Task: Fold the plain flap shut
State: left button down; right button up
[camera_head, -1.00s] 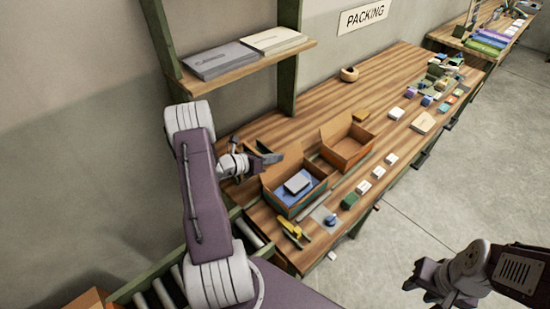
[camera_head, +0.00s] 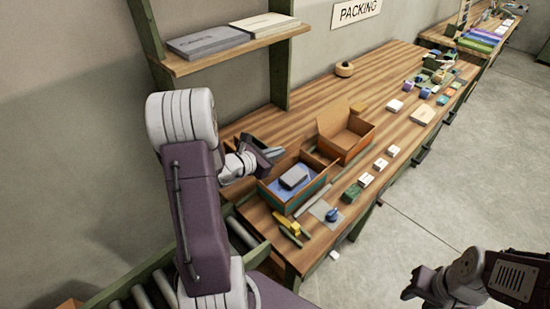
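The near open box (camera_head: 322,182) stands on the table, with a blue lining and a grey block (camera_head: 294,177) inside. A plain brown flap (camera_head: 287,162) stands raised at its back left side. A second open box (camera_head: 362,146) stands just behind to the right, with its own brown flap (camera_head: 332,116) raised. My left gripper (camera_head: 268,152) is at the back left of the near box, close to the raised flap; its fingers look apart and hold nothing visible. I cannot tell whether it touches the flap. My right gripper (camera_head: 420,290) is open and empty, low at the right, away from the table.
The wooden table (camera_head: 385,75) has small boxes and tools along its front edge. A yellow tool (camera_head: 288,224) and a blue item on a grey pad (camera_head: 320,211) lie in front of the near box. A shelf (camera_head: 190,63) with two flat boxes hangs above at the left.

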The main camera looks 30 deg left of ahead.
pick_arm(q)
jog(key=shift+d, duration=0.1)
dwell(0.3)
jog(key=c, duration=1.6)
grip_release()
jog(key=shift+c, duration=0.2)
jog(key=v, duration=0.9)
jog(key=shift+b, duration=0.35)
jog(key=shift+r, duration=0.1)
